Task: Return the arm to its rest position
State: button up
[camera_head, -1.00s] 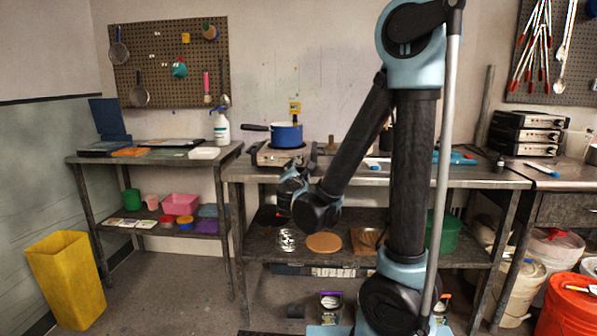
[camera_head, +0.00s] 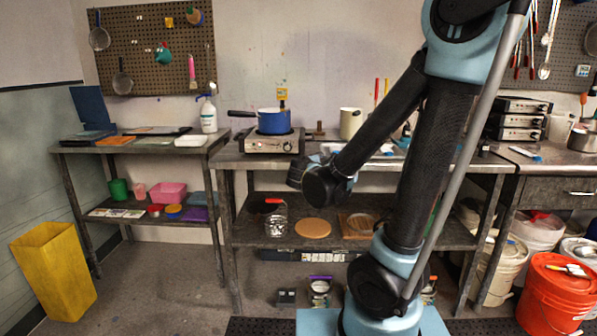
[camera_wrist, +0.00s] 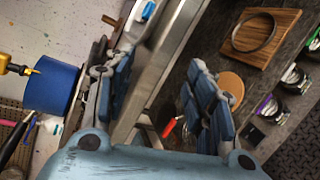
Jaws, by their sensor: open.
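My arm rises from its blue base (camera_head: 375,310) at the right of centre in the head view, its forearm folded down to the left. My gripper (camera_head: 300,172) is in front of the bench's front edge, partly hidden by my wrist joint. In the wrist view my gripper (camera_wrist: 160,95) shows two blue segmented fingers spread wide apart. Nothing is between them except the bench edge and shelf behind. My gripper is empty and apart from the blue pot (camera_head: 273,121), which sits on the hot plate (camera_head: 271,143) and also shows in the wrist view (camera_wrist: 52,88).
The metal workbench (camera_head: 232,163) is close behind my arm. Its lower shelf holds a round tan board (camera_head: 313,228) and a wooden board (camera_head: 358,226). A yellow bin (camera_head: 54,272) stands at left, an orange bucket (camera_head: 558,295) at right. The floor at front left is clear.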

jog(key=s+d+f+m+g, duration=0.4)
jog(key=s+d+m, duration=0.1)
jog(key=s+d, duration=0.15)
jog(key=s+d+f+m+g, duration=0.4)
jog(key=s+d+m, duration=0.15)
jog(key=d, duration=0.25)
jog(key=s+a+f+m+g+y, duration=0.1)
jog(key=s+m, duration=0.3)
jog(key=s, duration=0.4)
jog(key=s+a+f+m+g+y, duration=0.1)
jog(key=s+f+m+g+y, duration=0.2)
jog(key=s, duration=0.5)
jog(key=shift+a+f+m, duration=0.3)
jog(key=shift+f+m, duration=0.25)
jog(key=shift+f, duration=0.1)
jog(key=shift+w+f, duration=0.2)
jog(key=shift+w, duration=0.2)
dwell(3.9)
